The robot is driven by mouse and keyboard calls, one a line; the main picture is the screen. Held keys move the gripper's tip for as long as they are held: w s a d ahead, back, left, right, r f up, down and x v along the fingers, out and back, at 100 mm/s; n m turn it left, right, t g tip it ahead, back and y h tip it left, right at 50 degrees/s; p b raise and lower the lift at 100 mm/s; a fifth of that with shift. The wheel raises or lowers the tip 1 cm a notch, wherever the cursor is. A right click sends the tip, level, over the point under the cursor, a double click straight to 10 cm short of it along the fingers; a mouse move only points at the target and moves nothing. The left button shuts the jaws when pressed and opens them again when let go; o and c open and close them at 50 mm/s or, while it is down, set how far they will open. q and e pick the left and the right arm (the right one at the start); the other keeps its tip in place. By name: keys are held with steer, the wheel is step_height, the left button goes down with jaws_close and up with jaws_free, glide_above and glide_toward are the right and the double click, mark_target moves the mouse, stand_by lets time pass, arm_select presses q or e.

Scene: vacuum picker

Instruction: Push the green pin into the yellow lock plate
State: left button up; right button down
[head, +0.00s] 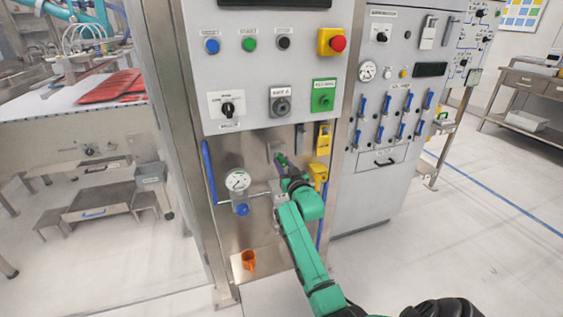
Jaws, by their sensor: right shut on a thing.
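My right arm comes in from the lower right, and its gripper (284,174) is at the steel lower panel of the cabinet. It is shut on a small green piece at its tip, which appears to be the green pin (281,160); the gripper hides most of it. A yellow plate (323,139), likely the yellow lock plate, is on the panel, up and to the right of the gripper and apart from it. A second yellow part (318,174) is just right of the gripper, partly behind my arm. My left gripper is out of view.
A pressure gauge (237,181) with a blue knob (242,209) is left of the gripper. A blue handle (209,172) runs along the panel's left edge. An orange cup (248,260) is on the ledge below. A red button (338,43) and a green box (323,95) are above.

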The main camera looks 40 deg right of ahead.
mark_target(284, 164)
steer(key=shift+p+v, duration=1.9)
steer(key=shift+v, duration=0.4)
steer(key=shift+s, duration=0.2)
